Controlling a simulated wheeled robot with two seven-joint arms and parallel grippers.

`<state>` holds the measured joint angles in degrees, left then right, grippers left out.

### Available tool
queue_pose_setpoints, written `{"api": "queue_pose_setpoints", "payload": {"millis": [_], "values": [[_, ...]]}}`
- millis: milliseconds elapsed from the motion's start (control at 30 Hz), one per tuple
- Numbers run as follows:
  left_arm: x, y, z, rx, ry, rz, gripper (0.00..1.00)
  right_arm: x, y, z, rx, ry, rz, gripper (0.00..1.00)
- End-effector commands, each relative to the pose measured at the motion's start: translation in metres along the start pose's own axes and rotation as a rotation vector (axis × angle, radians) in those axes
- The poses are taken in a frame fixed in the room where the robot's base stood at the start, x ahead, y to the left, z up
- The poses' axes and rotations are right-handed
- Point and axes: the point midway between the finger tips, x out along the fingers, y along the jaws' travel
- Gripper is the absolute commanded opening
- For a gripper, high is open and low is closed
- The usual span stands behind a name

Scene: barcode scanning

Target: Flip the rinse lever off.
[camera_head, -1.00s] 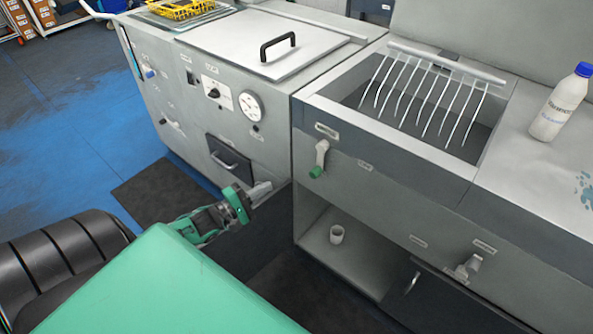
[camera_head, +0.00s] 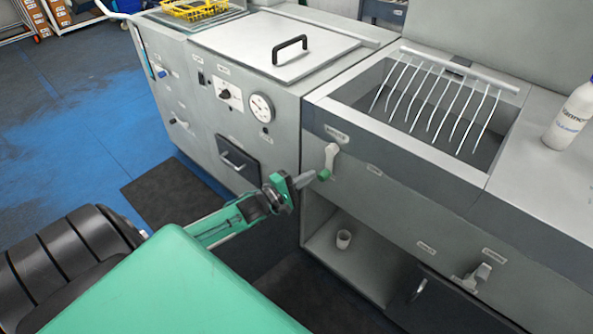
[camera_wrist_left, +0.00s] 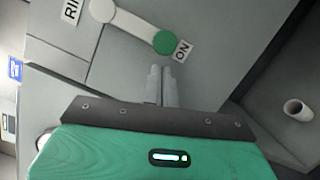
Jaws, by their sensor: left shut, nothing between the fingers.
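The rinse lever (camera_head: 330,160) is a white lever with a green knob on the front panel below the sink, pointing down. In the left wrist view the lever (camera_wrist_left: 130,22) has its green knob beside an "ON" label, and part of a label starting "RI" shows by its pivot. My left gripper (camera_head: 309,178) is shut and empty, its tips close to the green knob. In the left wrist view the gripper's fingertips (camera_wrist_left: 161,72) are just below the knob, with a small gap visible. My right gripper is not in view.
A second lever (camera_head: 478,275) is on the lower right panel. A drying rack (camera_head: 435,95) spans the sink, and a white bottle (camera_head: 572,118) stands at right.

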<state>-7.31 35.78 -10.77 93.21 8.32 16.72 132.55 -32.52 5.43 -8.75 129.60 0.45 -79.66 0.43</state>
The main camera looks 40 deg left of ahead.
Motion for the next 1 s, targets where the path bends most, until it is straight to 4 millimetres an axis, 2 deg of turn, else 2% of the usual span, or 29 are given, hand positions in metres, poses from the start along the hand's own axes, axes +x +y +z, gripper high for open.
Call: {"api": "queue_pose_setpoints", "payload": {"millis": [200, 667, 1000], "values": [[0.002, -0.001, 0.008, 0.000, 0.001, -0.001, 0.00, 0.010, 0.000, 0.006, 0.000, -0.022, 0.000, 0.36], [0.002, -0.001, 0.010, -0.024, 0.001, 0.005, 0.00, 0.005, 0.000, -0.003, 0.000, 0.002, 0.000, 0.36], [0.004, -0.004, 0.015, -0.080, 0.000, 0.020, 0.00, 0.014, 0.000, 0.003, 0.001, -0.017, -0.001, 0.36]]}}
